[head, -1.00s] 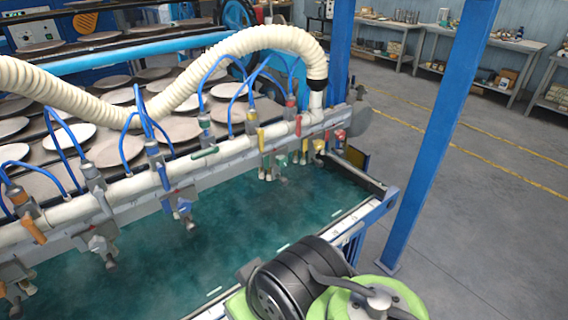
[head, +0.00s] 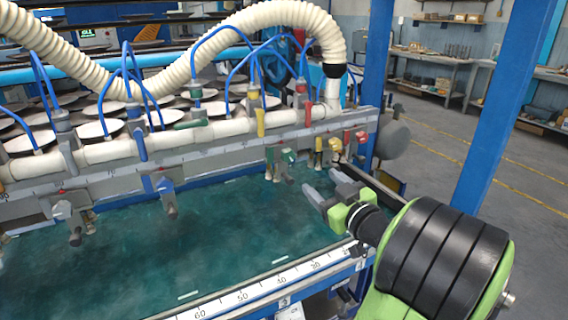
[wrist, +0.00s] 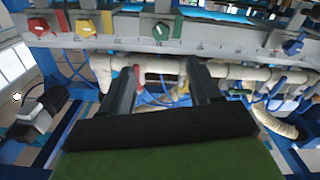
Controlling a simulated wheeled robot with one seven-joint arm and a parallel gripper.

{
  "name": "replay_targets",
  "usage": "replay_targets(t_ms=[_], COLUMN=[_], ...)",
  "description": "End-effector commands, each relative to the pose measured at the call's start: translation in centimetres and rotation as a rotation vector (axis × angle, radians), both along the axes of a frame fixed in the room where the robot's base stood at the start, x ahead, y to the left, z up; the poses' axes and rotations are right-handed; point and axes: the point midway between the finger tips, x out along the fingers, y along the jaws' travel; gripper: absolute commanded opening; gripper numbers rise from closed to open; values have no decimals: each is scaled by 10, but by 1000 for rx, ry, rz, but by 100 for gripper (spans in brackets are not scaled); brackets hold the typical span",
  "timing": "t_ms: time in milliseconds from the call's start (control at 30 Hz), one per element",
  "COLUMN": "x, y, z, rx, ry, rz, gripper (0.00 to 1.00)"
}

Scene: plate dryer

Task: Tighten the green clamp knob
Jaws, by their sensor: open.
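The green clamp knob (head: 288,156) sits on a clamp of the grey rail, between the yellow and blue ones. It also shows in the wrist view (wrist: 178,27), near the top and beyond the fingertips. My gripper (head: 325,186) is open and empty, to the right of and slightly below the green knob in the head view. In the wrist view my gripper (wrist: 163,68) shows two dark fingers spread apart, with no contact with the knob.
Yellow (head: 334,144) and red (head: 361,137) knobs sit to the right of the green one, and a blue knob (head: 165,185) to the left. The white pipe (head: 225,130) with blue hoses runs above the rail. A blue post (head: 508,105) stands at right.

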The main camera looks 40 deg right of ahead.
Motion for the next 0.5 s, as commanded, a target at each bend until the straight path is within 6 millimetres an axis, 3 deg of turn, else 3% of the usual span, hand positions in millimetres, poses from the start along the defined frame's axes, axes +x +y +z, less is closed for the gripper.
replay_targets(t_ms=[500], x=[120], y=[-34], z=[4], rx=[0], ry=[1], rz=[9], gripper=[63])
